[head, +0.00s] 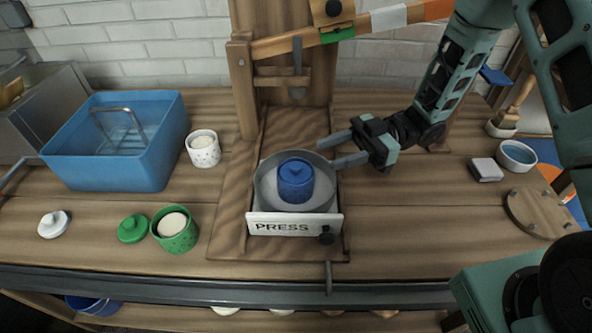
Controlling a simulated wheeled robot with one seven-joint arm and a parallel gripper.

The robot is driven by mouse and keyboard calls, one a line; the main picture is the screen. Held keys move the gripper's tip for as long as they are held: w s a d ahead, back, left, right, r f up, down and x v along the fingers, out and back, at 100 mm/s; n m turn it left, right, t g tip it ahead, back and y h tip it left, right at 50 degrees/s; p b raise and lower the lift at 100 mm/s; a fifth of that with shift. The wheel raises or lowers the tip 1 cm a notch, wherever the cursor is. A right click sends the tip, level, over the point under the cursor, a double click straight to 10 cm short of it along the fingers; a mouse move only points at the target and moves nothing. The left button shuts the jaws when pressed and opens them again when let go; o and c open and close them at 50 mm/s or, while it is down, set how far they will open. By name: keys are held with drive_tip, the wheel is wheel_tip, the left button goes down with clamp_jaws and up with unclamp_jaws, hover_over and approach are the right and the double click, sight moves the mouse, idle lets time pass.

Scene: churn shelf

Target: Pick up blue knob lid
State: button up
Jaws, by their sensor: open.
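The blue knob lid (295,168) sits on top of a blue speckled pot (295,187). The pot stands inside a round grey press basin (264,187) behind a white plate marked PRESS (282,225). My gripper (338,151) comes in from the right, with its two fingers apart and pointing left. In the picture its fingertips are just above and to the right of the lid, near the basin's back right rim. Nothing is between the fingers. Their exact height over the basin cannot be told.
A wooden post and lever (350,32) rise behind the basin. A blue tub (110,165), white speckled pot (203,150), green pot (175,232), green lid (132,228) and white lid (54,224) stand left. A wooden board (540,212) lies right.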

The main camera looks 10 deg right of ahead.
sight(307, 168)
drive_tip(key=x, duration=0.3)
drive_tip(key=p+x, duration=0.1)
drive_tip(key=x, duration=0.2)
drive_tip(key=shift+a+f, duration=0.15)
drive_tip(key=shift+f, duration=0.1)
drive_tip(key=shift+c, duration=0.4)
clamp_jaws()
